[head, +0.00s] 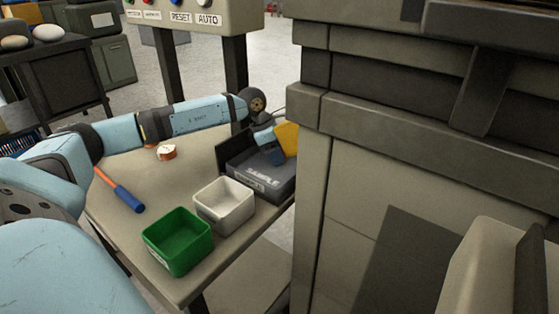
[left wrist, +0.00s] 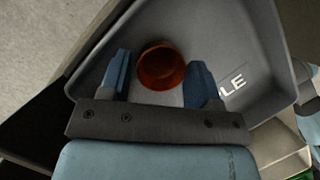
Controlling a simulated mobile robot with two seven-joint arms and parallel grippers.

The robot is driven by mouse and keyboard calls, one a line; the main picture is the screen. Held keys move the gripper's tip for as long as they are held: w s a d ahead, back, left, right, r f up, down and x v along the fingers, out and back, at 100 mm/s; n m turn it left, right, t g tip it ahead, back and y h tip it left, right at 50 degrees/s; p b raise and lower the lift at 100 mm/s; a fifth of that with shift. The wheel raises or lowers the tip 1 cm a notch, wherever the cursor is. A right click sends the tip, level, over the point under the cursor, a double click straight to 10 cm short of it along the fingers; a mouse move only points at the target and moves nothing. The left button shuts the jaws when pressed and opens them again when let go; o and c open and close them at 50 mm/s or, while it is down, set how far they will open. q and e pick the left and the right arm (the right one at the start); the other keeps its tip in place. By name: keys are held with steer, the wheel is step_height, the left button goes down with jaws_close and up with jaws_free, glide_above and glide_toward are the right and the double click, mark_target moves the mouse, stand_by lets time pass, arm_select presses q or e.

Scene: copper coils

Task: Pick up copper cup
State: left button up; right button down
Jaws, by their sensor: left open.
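The copper cup (left wrist: 161,66) is a round, orange-brown, open-topped cup in the left wrist view. It shows inside the dark grey sample tray (left wrist: 245,50), between the two blue fingers of my left gripper (left wrist: 160,74). The fingers are apart, one on each side of the cup, and I cannot tell if either touches it. In the head view my left gripper (head: 271,147) is over the sample tray (head: 258,181) at the table's right end. I cannot make out the cup there. My right gripper is not in view.
On the table (head: 125,225) are a green bin (head: 178,243), a white bin (head: 224,205), a blue-handled tool (head: 129,199) and a small copper-coloured piece with a white top (head: 166,153). A yellow piece (head: 288,138) shows beside my gripper. A large furnace-like block (head: 340,180) stands close right.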

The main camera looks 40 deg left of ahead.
arm_select(q)
steer(key=c, duration=0.7)
